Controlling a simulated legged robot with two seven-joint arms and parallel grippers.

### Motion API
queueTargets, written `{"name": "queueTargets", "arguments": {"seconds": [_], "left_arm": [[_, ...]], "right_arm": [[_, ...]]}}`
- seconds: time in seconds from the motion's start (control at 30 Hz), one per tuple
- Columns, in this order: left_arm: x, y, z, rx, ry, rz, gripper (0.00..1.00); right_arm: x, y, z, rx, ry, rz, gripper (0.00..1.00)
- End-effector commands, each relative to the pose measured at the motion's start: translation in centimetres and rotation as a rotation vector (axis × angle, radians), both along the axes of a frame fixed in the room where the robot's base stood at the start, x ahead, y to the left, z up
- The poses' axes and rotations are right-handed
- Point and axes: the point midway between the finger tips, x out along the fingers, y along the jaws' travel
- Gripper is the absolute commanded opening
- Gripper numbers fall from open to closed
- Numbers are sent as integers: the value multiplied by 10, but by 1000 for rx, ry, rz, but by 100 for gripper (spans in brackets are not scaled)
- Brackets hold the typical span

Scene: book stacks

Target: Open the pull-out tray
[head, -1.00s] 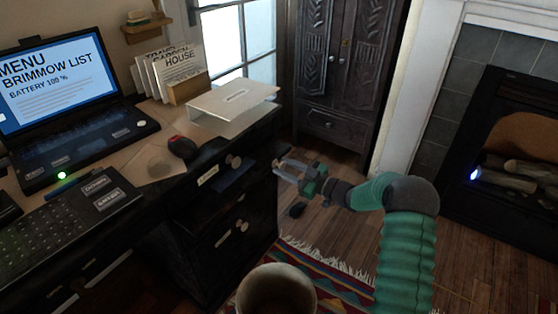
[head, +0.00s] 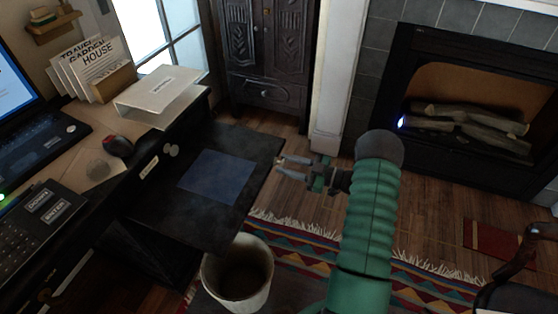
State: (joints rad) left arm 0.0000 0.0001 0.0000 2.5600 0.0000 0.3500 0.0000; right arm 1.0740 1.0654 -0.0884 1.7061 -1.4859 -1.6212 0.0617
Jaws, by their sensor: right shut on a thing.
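The pull-out tray (head: 245,150) is a flat dark board with a blue rectangle on its top. It extends out of the dark desk's right side, over the floor. My right gripper (head: 281,166) is at the tray's outer right edge, with its fingers shut on it. The green arm comes up from the bottom of the view. My left gripper is not in view.
A beige bin (head: 240,278) stands below the tray's front corner. A patterned rug (head: 300,255) lies on the wooden floor. A carved cabinet (head: 268,50) and fireplace stand behind.

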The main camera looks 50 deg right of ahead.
Motion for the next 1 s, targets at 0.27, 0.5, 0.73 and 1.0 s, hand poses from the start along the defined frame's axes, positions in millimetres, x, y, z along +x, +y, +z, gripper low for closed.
{"name": "queueTargets", "arguments": {"seconds": [0.27,0.5,0.73,1.0], "left_arm": [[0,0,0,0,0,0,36],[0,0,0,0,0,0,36],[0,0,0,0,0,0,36],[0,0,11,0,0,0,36]], "right_arm": [[-1,-2,1,-2,-4,-3,0],[0,-1,1,-2,-3,-2,55],[0,-1,0,-1,-1,-1,55],[-28,-13,2,-1,2,-5,55]]}}
